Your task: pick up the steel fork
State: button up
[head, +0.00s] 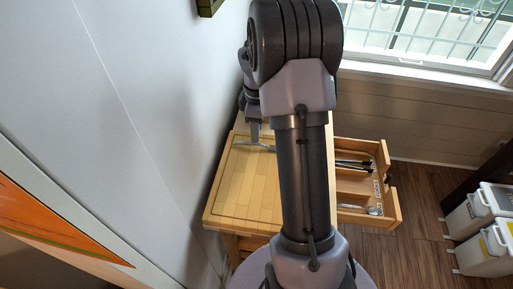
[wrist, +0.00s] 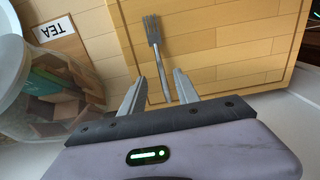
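The steel fork (wrist: 154,38) lies on a light wooden board (wrist: 235,40), its tines pointing away from my gripper in the wrist view. In the head view, the fork (head: 266,147) shows as a thin grey shape near the back of the board (head: 240,190). My gripper (wrist: 160,88) is open, with one finger on each side of the fork's handle end. In the head view, my gripper (head: 254,139) is just above the board beside the wall, partly hidden by my arm. I cannot tell whether the fingers touch the fork.
A clear tub (wrist: 45,85) with a TEA label (wrist: 55,28) stands left in the wrist view. An open drawer (head: 391,205) with utensils juts out on the right in the head view. White bins (head: 485,245) stand farther right. The wall is close on the left.

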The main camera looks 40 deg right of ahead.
aim_at(257, 145)
jog(key=f+b, duration=0.2)
jog(key=f, duration=0.3)
jog(key=shift+s+f, duration=0.2)
jog(key=shift+r, duration=0.15)
grip_shut()
